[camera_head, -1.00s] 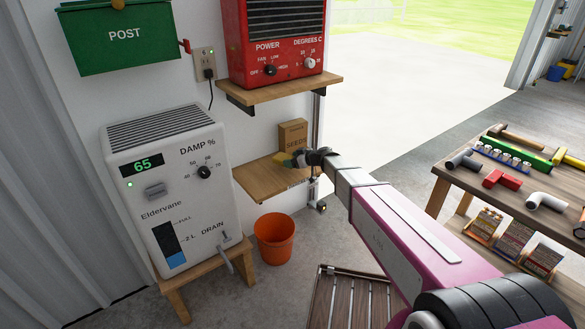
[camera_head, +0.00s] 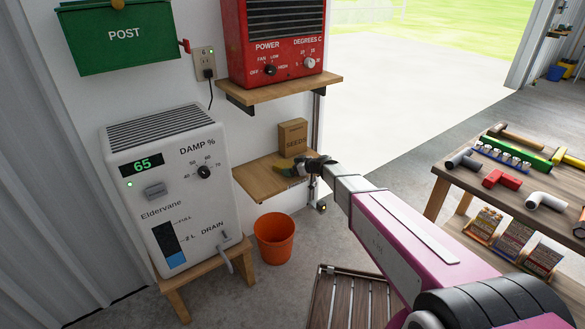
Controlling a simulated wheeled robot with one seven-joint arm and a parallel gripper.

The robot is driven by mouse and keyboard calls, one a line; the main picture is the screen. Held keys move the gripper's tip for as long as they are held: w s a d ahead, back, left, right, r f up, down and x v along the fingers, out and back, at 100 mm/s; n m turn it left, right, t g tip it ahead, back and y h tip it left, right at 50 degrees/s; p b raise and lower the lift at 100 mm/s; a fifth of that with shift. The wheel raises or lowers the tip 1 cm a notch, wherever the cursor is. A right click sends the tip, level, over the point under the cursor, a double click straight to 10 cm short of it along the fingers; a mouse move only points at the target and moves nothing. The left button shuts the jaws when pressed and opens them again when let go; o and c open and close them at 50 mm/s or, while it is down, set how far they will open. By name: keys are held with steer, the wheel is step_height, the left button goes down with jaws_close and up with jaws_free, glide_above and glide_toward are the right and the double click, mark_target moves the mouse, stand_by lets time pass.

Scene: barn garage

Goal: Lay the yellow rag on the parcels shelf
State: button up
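The wooden parcels shelf (camera_head: 258,183) is fixed low on the white wall, under the red heater. A small yellow patch, which looks like the yellow rag (camera_head: 284,164), is at the shelf's back part, in front of the seeds box. My gripper (camera_head: 301,167) reaches in from the right, over the shelf's right side, with its dark fingers right at the rag. The rag is small and partly hidden by the fingers. I cannot tell whether the fingers are shut on it, or whether it rests fully on the board.
A brown seeds box (camera_head: 293,137) stands at the shelf's back right. The red heater (camera_head: 275,45) is on a shelf above. A white dehumidifier (camera_head: 172,190) stands on a stool at left, and an orange bucket (camera_head: 273,240) is below. The shelf's front left is bare.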

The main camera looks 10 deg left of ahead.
steer(key=shift+r, duration=0.1)
steer(key=v, duration=1.2)
steer(key=s+d+f+m+g+h, duration=0.1)
steer(key=s+d+m+h, duration=0.3)
steer(key=s+d, duration=0.3)
steer(key=s+d+f+m+g+h, duration=0.1)
steer(key=s+d+m+h, duration=0.3)
steer(key=s+d, duration=0.4)
steer(key=s+d+f+m+g+h, duration=0.1)
steer(key=s+d+m+h, duration=0.3)
steer(key=d, duration=1.4)
steer(key=s+m+g, duration=0.1)
steer(key=s+m, duration=0.1)
steer(key=s, duration=0.1)
steer(key=shift+s+d+h, duration=0.25)
steer(key=shift+d+h, duration=0.1)
steer(key=shift+h, duration=0.05)
steer(key=shift+a, duration=0.15)
